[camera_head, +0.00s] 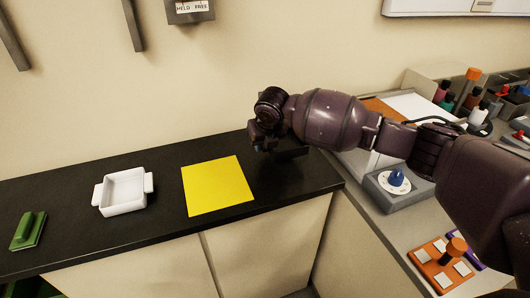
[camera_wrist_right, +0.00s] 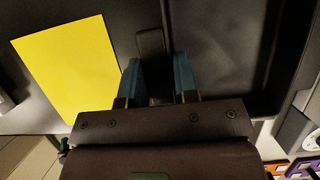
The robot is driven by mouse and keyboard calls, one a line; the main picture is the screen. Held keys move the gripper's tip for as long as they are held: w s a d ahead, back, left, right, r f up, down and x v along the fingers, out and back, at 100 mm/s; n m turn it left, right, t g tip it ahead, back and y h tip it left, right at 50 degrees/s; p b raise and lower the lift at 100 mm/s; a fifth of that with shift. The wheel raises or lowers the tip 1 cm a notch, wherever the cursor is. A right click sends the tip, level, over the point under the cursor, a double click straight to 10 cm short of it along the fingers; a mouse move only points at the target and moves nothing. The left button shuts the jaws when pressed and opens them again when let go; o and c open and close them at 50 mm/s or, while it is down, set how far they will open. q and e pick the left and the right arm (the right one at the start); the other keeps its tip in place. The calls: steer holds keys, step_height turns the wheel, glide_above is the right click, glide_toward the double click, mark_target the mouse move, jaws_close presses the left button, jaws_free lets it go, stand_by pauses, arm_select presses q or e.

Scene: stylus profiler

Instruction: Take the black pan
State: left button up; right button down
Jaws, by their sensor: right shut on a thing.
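The black pan (camera_wrist_right: 225,45) fills the upper right of the right wrist view, with a raised dark rim. A dark upright grip (camera_wrist_right: 151,45), which looks like part of the pan, stands between the blue fingers of my right gripper (camera_wrist_right: 157,75). The right gripper is shut on it. In the head view my right gripper (camera_head: 266,135) is low over the back right of the black counter, and only a dark edge of the pan (camera_head: 294,153) shows below the arm. I cannot tell whether the pan touches the counter. My left gripper is out of view.
A yellow sheet (camera_head: 217,186) lies just left of the gripper on the black counter (camera_head: 165,177). A white two-handled dish (camera_head: 124,192) and a green block (camera_head: 29,231) stand farther left. A grey dial box (camera_head: 398,188) and an orange plate (camera_head: 440,267) are at right.

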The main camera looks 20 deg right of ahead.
step_height(320, 180, up, 15)
steer(key=p, duration=0.1)
steer(key=shift+r, duration=0.2)
steer(key=c, duration=1.5)
jaws_free()
jaws_close()
